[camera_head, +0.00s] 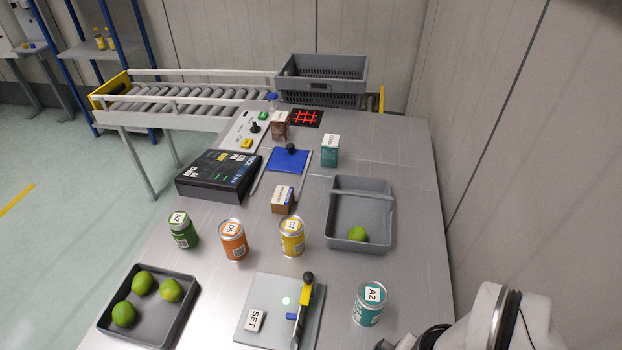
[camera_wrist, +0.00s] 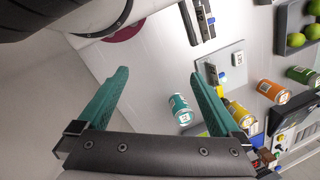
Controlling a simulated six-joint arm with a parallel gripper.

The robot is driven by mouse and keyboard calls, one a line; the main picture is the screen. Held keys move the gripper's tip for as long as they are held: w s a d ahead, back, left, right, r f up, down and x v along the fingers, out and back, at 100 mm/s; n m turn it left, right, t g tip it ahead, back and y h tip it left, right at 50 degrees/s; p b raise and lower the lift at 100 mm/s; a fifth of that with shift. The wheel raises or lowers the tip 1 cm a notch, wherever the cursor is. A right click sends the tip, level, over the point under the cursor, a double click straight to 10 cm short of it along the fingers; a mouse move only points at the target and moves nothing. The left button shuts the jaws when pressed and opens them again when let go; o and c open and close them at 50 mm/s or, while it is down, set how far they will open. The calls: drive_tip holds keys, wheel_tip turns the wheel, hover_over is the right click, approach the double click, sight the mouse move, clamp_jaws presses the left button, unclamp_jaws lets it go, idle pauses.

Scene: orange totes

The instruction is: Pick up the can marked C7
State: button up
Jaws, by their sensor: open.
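The can marked C7 looks to be the yellow can (camera_head: 292,238), upright on the metal table in the head view, with a label on its lid. In the wrist view the yellow can (camera_wrist: 241,117) is partly hidden behind the right finger. My gripper (camera_wrist: 158,73) shows in the wrist view with its two green fingers wide apart and nothing between them. It is apart from the yellow can; a teal can (camera_wrist: 180,109) shows beyond the gap. In the head view the fingers are out of frame.
Orange (camera_head: 233,240) and green (camera_head: 182,230) cans stand left of the yellow one. A teal can (camera_head: 369,304) stands at front right. A grey tray (camera_head: 375,195) with a lime is behind right. A board (camera_head: 255,289) with a yellow-handled tool lies in front.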

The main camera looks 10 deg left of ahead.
drive_tip(key=w+a+f+n+t+y, duration=0.1)
drive_tip(key=w+a+n+t+y, duration=0.1)
drive_tip(key=w+a, duration=0.75)
drive_tip(key=n+t+h, duration=0.2)
drive_tip(key=t+h, duration=0.3)
drive_tip(key=t, duration=0.7)
approach(295, 221)
drive_tip(key=shift+n, duration=0.3)
drive_tip(key=x, duration=0.4)
drive_tip(key=f+x, duration=0.1)
drive_tip(key=x, duration=0.7)
drive_tip(key=shift+s+a+f, duration=0.15)
drive_tip(key=shift+a+f, duration=0.05)
drive_tip(key=shift+f, duration=0.1)
clamp_jaws()
